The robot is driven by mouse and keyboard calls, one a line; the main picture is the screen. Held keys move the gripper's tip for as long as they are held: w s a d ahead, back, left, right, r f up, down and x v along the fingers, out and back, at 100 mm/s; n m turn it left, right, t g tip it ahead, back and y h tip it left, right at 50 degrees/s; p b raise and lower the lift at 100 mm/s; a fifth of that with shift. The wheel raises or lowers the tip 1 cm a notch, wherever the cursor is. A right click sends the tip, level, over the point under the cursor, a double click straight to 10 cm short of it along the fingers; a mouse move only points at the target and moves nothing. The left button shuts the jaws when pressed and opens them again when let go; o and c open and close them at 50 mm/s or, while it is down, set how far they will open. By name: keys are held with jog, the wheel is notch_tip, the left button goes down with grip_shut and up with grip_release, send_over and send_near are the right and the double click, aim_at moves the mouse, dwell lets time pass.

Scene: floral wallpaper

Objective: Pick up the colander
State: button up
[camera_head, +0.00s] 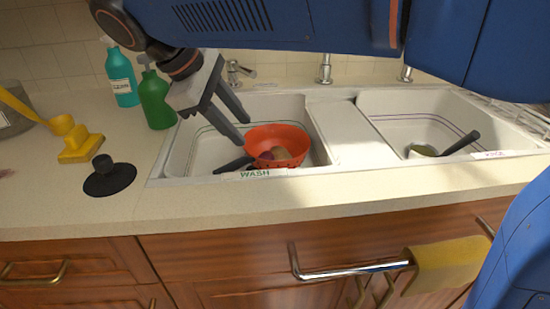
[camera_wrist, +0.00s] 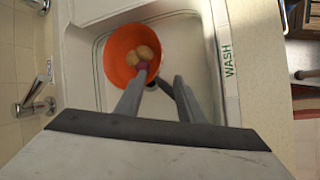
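An orange-red colander (camera_head: 279,137) sits in the left sink basin labelled WASH (camera_head: 205,152). Round pale items and a dark reddish one lie inside it. In the wrist view the colander (camera_wrist: 116,57) is ahead of the fingers, with two tan round items (camera_wrist: 143,54) in it. My gripper (camera_head: 238,128) is open above the basin, just left of the colander. In the wrist view my gripper (camera_wrist: 154,84) shows its two fingers apart, with their tips overlapping the colander's near side. Nothing is seen held. A dark handle (camera_head: 235,164) lies beside the colander in the basin.
Green (camera_head: 154,98) and teal (camera_head: 121,77) bottles stand left of the sink. The right basin (camera_head: 415,118) holds a dark-handled utensil (camera_head: 460,144). Faucets (camera_head: 325,68) stand behind.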

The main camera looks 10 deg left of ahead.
aim_at(270, 160)
jog(key=x, duration=1.6)
jog(key=shift+w+d, duration=0.15)
jog(key=shift+d, duration=0.05)
grip_shut()
jog(key=shift+r, duration=0.1)
dwell(0.9)
